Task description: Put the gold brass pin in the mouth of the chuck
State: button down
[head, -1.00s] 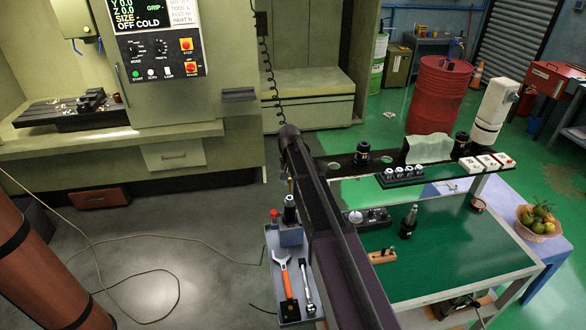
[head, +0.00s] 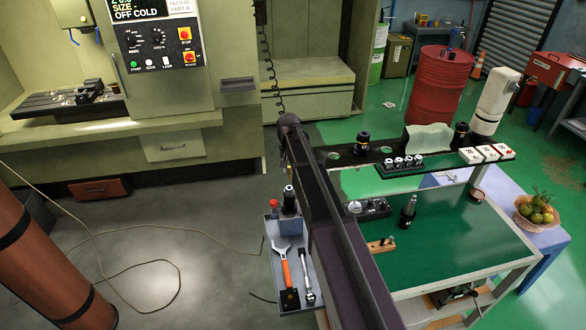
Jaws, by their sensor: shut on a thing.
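My gripper (head: 287,162) hangs at the far end of my dark arm, mostly hidden behind it. It is shut on a small, thin thing, taken to be the gold brass pin, hardly visible at this size. Just below stands a black chuck with a silver top (head: 289,199), upright in a blue block (head: 290,223) on the grey side tray. The gripper is over or very near the chuck's top. I cannot tell whether the pin touches the mouth or is inside it.
The side tray (head: 271,240) also holds an orange-handled wrench (head: 286,268), a ratchet (head: 305,275) and a red-topped item (head: 274,206). Right of my arm, the green cart top (head: 455,235) bears a black tool holder (head: 408,212) and a wooden peg block (head: 381,245).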

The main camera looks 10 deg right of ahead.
jog(key=shift+f+b, duration=1.5)
jog(key=shift+f, duration=0.15)
jog(key=shift+f+b, duration=1.35)
dwell(1.2)
dwell(0.4)
jog(key=c, duration=0.6)
grip_release()
jog(key=shift+o, duration=0.2)
jog(key=shift+s, duration=0.1)
jog(key=s+f+n+b, duration=0.1)
jog(key=s+f+b, duration=0.1)
jog(key=s, duration=0.7)
jog(key=s+d+f+n+b, duration=0.1)
jog(key=s+f+b, duration=0.2)
jog(key=s, duration=0.7)
jog(key=s+f+n+b, duration=0.1)
jog(key=s+f+b, duration=0.2)
jog(key=s, duration=0.7)
jog(key=shift+d+n, duration=0.25)
jog(key=shift+n, duration=0.05)
